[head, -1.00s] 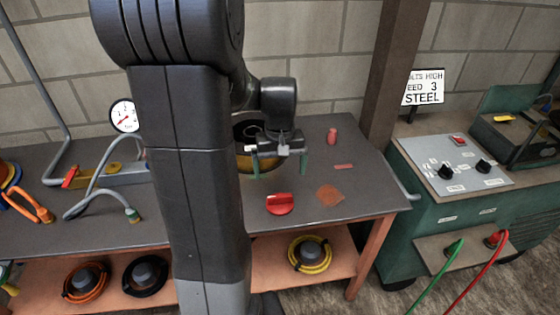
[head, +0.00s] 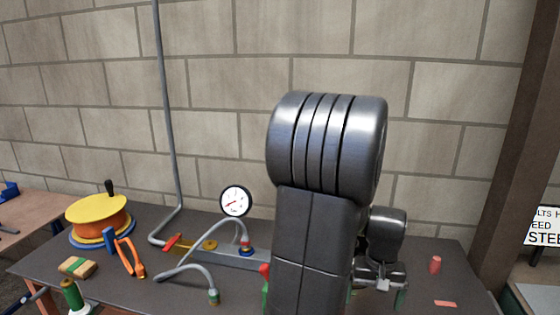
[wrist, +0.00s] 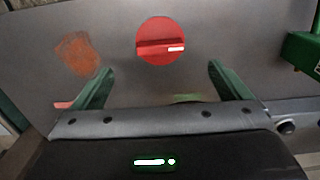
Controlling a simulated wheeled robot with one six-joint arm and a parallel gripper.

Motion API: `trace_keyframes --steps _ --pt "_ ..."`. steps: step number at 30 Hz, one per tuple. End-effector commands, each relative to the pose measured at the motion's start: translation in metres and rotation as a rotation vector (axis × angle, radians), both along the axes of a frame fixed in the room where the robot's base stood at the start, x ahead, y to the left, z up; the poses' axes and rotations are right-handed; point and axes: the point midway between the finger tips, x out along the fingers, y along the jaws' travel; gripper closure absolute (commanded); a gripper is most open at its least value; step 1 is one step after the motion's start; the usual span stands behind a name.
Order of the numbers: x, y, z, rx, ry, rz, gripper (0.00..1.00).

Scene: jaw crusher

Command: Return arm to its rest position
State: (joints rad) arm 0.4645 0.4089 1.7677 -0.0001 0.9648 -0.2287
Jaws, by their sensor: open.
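My gripper (wrist: 160,72) is open, with two green fingers spread apart and nothing between them. In the wrist view it is above the grey bench top (wrist: 225,25), with a round red knob (wrist: 162,41) just beyond the fingertips. In the head view my gripper (head: 378,290) is low over the right part of the bench, partly hidden by my own arm. My arm stands upright in front of the bench. The red knob is not visible in the head view now.
A pressure gauge (head: 236,201), grey hoses and a yellow-orange reel (head: 98,220) are on the bench to the left. A block wall (head: 230,80) is behind, and a brown post (head: 520,150) is at the right.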

Motion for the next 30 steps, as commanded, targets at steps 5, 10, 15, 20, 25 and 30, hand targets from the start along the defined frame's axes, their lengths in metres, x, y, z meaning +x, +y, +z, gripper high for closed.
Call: trace_keyframes --steps 5,10,15,20,25,30 --pt "-0.001 0.001 -0.039 0.002 0.006 0.0 0.03" --pt "-0.001 0.001 -0.069 0.002 0.005 0.0 0.03" --pt "-0.001 0.001 -0.09 0.002 0.004 0.0 0.03" --pt "-0.001 0.0 -0.098 0.0 0.002 0.0 0.03" --pt "0.0 0.0 -0.096 0.0 0.0 0.0 0.03" --pt "0.0 0.0 -0.096 0.0 0.0 0.0 0.03"
